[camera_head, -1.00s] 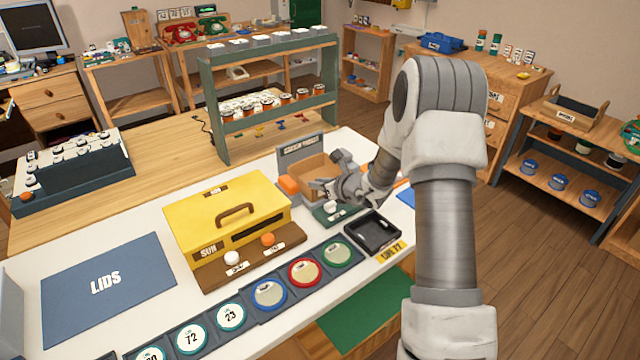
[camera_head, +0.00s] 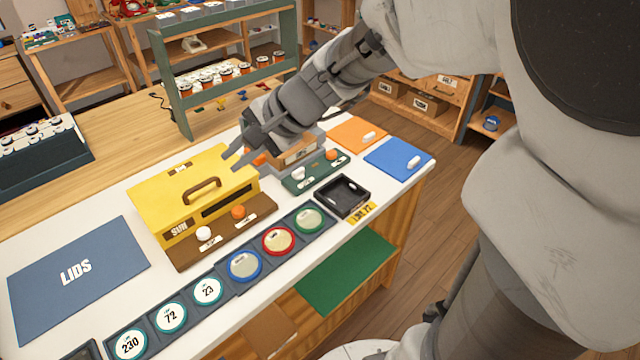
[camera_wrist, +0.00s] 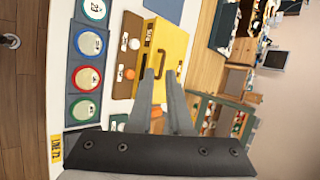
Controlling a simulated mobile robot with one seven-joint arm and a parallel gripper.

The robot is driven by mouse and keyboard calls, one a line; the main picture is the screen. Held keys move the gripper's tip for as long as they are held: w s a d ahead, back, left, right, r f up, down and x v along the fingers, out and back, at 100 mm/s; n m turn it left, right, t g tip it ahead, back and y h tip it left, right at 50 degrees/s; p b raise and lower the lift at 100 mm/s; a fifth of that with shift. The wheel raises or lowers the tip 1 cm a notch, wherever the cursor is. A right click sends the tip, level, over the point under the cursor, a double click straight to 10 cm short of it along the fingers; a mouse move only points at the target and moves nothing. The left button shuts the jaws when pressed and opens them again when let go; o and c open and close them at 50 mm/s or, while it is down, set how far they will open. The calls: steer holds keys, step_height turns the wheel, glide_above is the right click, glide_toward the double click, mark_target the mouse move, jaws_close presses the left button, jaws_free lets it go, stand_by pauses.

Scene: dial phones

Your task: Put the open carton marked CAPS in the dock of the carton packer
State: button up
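The packer's green control panel (camera_head: 316,171) in front has a white button and an orange button. My gripper (camera_head: 232,161) is above the right end of the yellow machine, left of the packer. Its fingers are apart and nothing shows between them in the wrist view (camera_wrist: 164,74).
A yellow machine (camera_head: 170,200) marked SUN stands left of the packer. A black tray (camera_head: 342,196) and a row of round dials line the front edge. Orange (camera_head: 357,133) and blue (camera_head: 398,158) mats lie right. Labelled cartons (camera_head: 420,103) sit on a back shelf. A green rack (camera_head: 185,105) stands behind.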

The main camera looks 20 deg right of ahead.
steer(key=s+d+r+n+h, duration=0.1)
steer(key=s+d+n+h, duration=0.2)
steer(key=s, duration=0.5)
steer(key=s+d+r+n+h, duration=0.1)
steer(key=s+d+n+h, duration=0.3)
steer(key=s, duration=0.5)
steer(key=d+n, duration=0.2)
steer(key=n, duration=0.1)
steer(key=shift+d+n, duration=0.25)
steer(key=shift+n, duration=0.05)
steer(key=shift+s+r+p, duration=0.1)
steer(key=shift+r+p, duration=0.85)
